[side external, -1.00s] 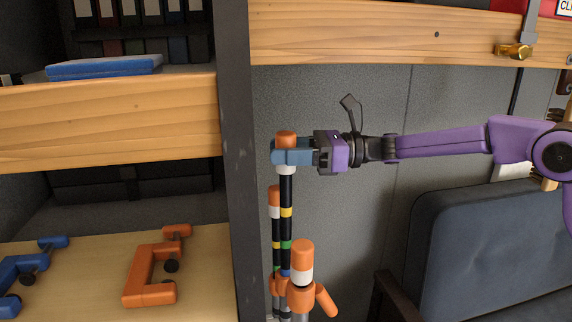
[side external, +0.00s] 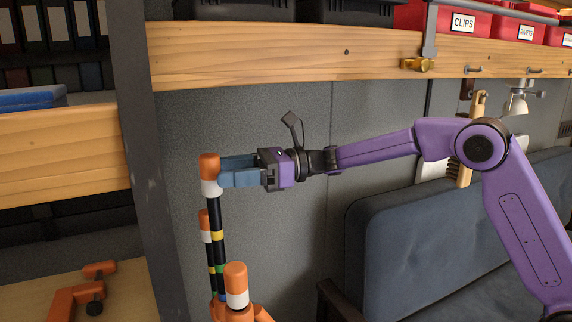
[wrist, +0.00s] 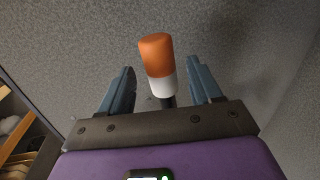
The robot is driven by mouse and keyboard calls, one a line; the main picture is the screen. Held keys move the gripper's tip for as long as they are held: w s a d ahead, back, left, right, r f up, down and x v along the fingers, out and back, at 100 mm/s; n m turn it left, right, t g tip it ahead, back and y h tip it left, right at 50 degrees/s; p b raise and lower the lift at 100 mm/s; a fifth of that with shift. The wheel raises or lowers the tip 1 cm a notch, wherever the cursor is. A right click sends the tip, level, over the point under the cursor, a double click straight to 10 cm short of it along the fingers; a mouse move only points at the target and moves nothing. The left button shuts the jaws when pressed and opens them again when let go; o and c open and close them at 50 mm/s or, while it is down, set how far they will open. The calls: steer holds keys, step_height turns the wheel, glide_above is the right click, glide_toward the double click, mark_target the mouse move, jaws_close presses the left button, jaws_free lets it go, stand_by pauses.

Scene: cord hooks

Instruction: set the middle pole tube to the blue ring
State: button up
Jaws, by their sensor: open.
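The tallest pole tube (side external: 214,212) is black with an orange cap and white collar; I take it as the middle one. Down it run a yellow ring (side external: 217,236), a green ring (side external: 221,268) and a blue ring (side external: 222,297) low down, partly hidden by the front pole. My gripper (side external: 221,172) is open, level with the cap and collar, its fingertips at their right edge. In the wrist view the orange cap (wrist: 156,54) and white collar (wrist: 162,84) show between the spread fingers, apart from both.
A shorter orange-capped pole (side external: 206,224) stands behind and another (side external: 236,285) in front, close by. A dark upright post (side external: 140,150) is left of the poles. A wooden shelf edge (side external: 300,55) runs above. A dark blue padded seat (side external: 400,240) is at right.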

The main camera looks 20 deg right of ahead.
steer(key=s+d, duration=0.2)
steer(key=d, duration=1.1)
steer(key=shift+d, duration=0.3)
steer(key=shift+s, duration=0.1)
steer(key=s+f+n+g+h, duration=0.2)
steer(key=s+f+n+h, duration=0.15)
steer(key=s, duration=0.45)
steer(key=s+f+n+g+h, duration=0.25)
steer(key=s+n, duration=0.25)
steer(key=s, duration=0.3)
steer(key=s+f+n+g+h, duration=0.25)
steer(key=s+f+n, duration=0.2)
steer(key=s, duration=0.35)
steer(key=s+d+f+n+t+h, duration=0.2)
steer(key=s+d+f+n+h, duration=0.2)
steer(key=s+d+n, duration=0.3)
steer(key=s+d+f+n+t+h, duration=0.2)
steer(key=s+d+f+n+h, duration=0.2)
steer(key=s+d+n, duration=0.3)
steer(key=d+n+h, duration=0.1)
steer(key=d+n, duration=0.3)
steer(key=n, duration=0.1)
steer(key=shift+s+d, duration=0.15)
steer(key=shift+d, duration=0.25)
